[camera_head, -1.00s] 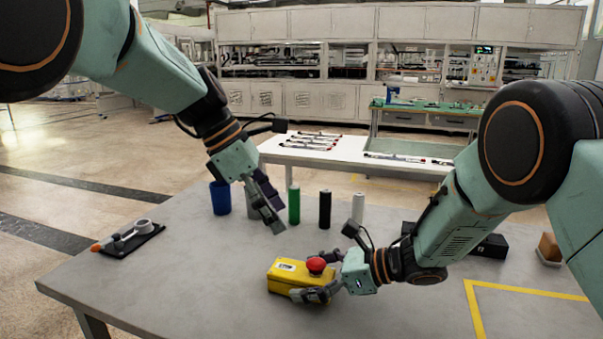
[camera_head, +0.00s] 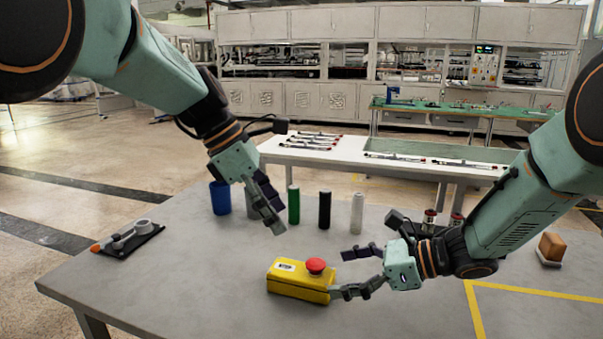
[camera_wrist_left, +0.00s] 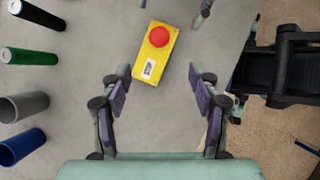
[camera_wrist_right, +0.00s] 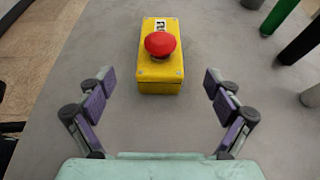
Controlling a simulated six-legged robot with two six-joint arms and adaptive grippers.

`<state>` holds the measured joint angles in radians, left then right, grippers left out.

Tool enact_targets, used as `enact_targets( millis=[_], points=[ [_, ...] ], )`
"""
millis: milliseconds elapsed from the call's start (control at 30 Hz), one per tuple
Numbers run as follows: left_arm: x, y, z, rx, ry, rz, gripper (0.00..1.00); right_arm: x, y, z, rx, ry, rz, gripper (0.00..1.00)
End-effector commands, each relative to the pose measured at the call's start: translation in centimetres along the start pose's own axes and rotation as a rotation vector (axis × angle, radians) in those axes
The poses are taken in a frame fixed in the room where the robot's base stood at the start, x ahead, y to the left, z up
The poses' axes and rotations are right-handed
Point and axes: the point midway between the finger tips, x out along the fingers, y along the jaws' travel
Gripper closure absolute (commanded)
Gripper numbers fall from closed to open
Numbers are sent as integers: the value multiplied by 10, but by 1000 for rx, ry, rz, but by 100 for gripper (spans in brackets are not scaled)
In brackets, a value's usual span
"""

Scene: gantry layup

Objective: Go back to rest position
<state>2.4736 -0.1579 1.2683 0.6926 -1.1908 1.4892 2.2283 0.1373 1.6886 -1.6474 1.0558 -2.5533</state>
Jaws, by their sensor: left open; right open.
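A yellow box (camera_head: 298,283) with a red push button (camera_head: 315,265) on top sits on the grey table (camera_head: 200,285). My right gripper (camera_head: 343,273) is open and empty at the right of the box, one fingertip close to its side. In the right wrist view the box (camera_wrist_right: 160,82) stands ahead of the open, empty fingers (camera_wrist_right: 157,85). My left gripper (camera_head: 268,206) is open and empty, pointing down above the table, behind and left of the box. In the left wrist view the box (camera_wrist_left: 149,66) lies beyond the open fingers (camera_wrist_left: 160,85).
Blue (camera_head: 220,198), green (camera_head: 294,205), black (camera_head: 325,209) and light (camera_head: 357,212) cylinders stand near my left gripper, with a grey one partly hidden. A dark tray of tools (camera_head: 128,238) lies at left. An orange-brown block (camera_head: 551,248) sits at right. The table's front middle is clear.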

Motion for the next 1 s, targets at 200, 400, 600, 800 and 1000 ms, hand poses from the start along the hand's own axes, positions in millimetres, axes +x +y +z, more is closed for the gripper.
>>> enact_targets(
  millis=[200,400,600,800,1000],
  points=[
    [0,0,0,0,0,0,38,36,1,-1,-1,3,4,9],
    [0,0,0,0,0,0,38,70,1,-1,-1,2,4,9],
    [13,0,0,-1,2,-3,38,92,0,0,1,-1,0,9],
    [47,0,0,0,2,-2,38,91,0,0,1,-1,0,9],
    [82,0,0,0,1,-3,38,91,0,0,1,-1,0,9]
  ],
)
